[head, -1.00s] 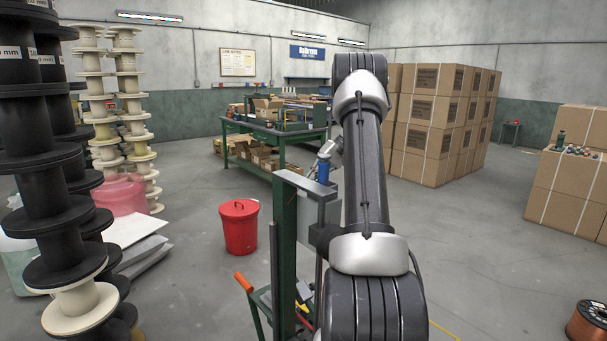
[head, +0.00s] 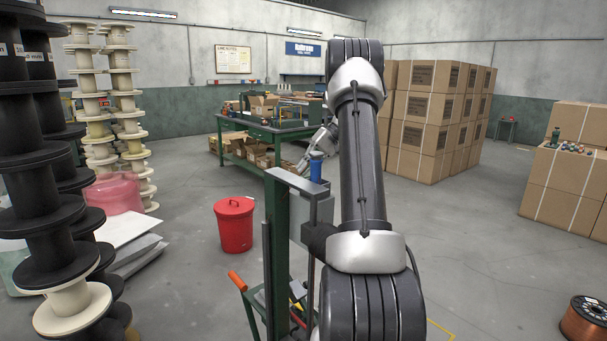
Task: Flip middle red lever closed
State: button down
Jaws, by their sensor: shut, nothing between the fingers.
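I cannot make out the middle red lever or its neighbours. In the head view, a green upright post (head: 277,225) stands close in front, with a grey panel and a blue-capped part (head: 316,168) at its top. My arm rises in the centre right and hides much of what lies behind it. My gripper (head: 304,164) shows small and silvery, left of the arm and just above and behind the blue cap. It is shut and appears empty. I cannot tell whether it touches anything.
A red lidded bin (head: 234,226) stands on the floor to the left. A green workbench (head: 240,140) with boxes is behind. Tall black spools (head: 40,170) fill the left side. Stacked cartons (head: 425,135) stand right. A copper spool (head: 590,322) sits at lower right. Open floor lies between.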

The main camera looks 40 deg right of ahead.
jog(key=v, duration=1)
jog(key=shift+s+f, duration=0.15)
jog(key=shift+s, duration=0.15)
jog(key=shift+w+d, duration=0.25)
jog(key=shift+w, duration=0.05)
jog(key=shift+s, duration=0.1)
